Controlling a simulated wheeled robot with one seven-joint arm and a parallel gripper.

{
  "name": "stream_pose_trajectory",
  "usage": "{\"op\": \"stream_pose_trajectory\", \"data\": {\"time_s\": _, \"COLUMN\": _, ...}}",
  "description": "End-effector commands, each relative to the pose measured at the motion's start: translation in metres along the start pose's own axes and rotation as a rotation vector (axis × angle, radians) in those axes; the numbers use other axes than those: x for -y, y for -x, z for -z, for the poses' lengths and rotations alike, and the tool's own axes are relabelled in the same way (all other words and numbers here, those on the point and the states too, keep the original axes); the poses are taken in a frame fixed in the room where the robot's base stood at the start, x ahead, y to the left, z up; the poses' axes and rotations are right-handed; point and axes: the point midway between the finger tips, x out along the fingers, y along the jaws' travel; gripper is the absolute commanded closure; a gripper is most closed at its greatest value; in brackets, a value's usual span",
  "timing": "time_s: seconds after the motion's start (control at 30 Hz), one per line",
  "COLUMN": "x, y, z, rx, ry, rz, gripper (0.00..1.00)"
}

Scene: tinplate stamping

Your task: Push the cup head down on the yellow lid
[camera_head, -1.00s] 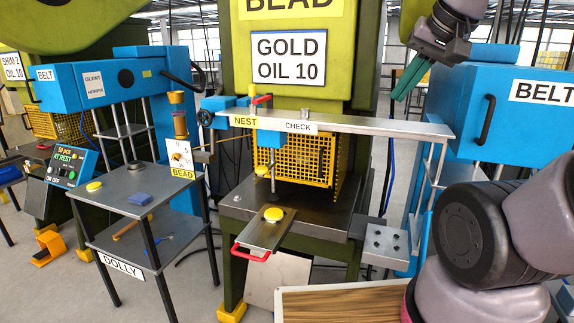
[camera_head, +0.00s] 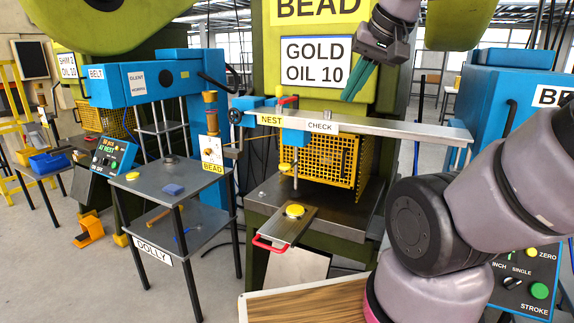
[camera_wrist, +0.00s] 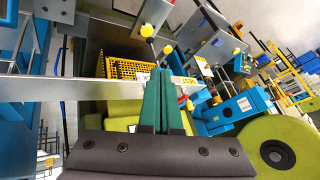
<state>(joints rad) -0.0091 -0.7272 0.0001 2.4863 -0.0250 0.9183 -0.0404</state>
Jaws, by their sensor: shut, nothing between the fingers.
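A yellow lid (camera_head: 295,210) lies on a grey slide plate (camera_head: 284,227) with a red handle, in front of the press. A blue carriage (camera_head: 294,131) with a red top sits on the long rail above it. A thin rod hangs under the carriage, with a small yellow disc (camera_head: 285,167) beside it. I cannot tell for sure which part is the cup head. My gripper (camera_head: 357,84) is raised at the upper right of the lid, far from it, its green fingers shut and empty. The fingers show in the wrist view (camera_wrist: 160,100) in front of the rail.
The rail (camera_head: 400,126), marked NEST and CHECK, spans the press front. A wooden board (camera_head: 310,306) lies low in front. A STROKE panel (camera_head: 524,280) stands at lower right.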

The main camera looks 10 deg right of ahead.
Motion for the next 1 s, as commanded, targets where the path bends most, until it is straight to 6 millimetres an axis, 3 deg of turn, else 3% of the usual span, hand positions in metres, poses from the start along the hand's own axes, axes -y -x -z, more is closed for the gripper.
{"op": "stream_pose_trajectory", "data": {"time_s": 0.17, "x": 0.003, "y": -0.024, "z": 0.018, "rx": 0.066, "ry": 0.298, "rz": -0.063, "gripper": 1.00}}
{"op": "stream_pose_trajectory", "data": {"time_s": 0.37, "x": 0.011, "y": -0.068, "z": 0.046, "rx": 0.186, "ry": 0.824, "rz": -0.133, "gripper": 1.00}}
{"op": "stream_pose_trajectory", "data": {"time_s": 0.7, "x": 0.041, "y": -0.166, "z": 0.078, "rx": 0.426, "ry": 1.757, "rz": -0.141, "gripper": 1.00}}
{"op": "stream_pose_trajectory", "data": {"time_s": 1.0, "x": 0.077, "y": -0.259, "z": 0.080, "rx": 0.626, "ry": 2.503, "rz": -0.043, "gripper": 1.00}}
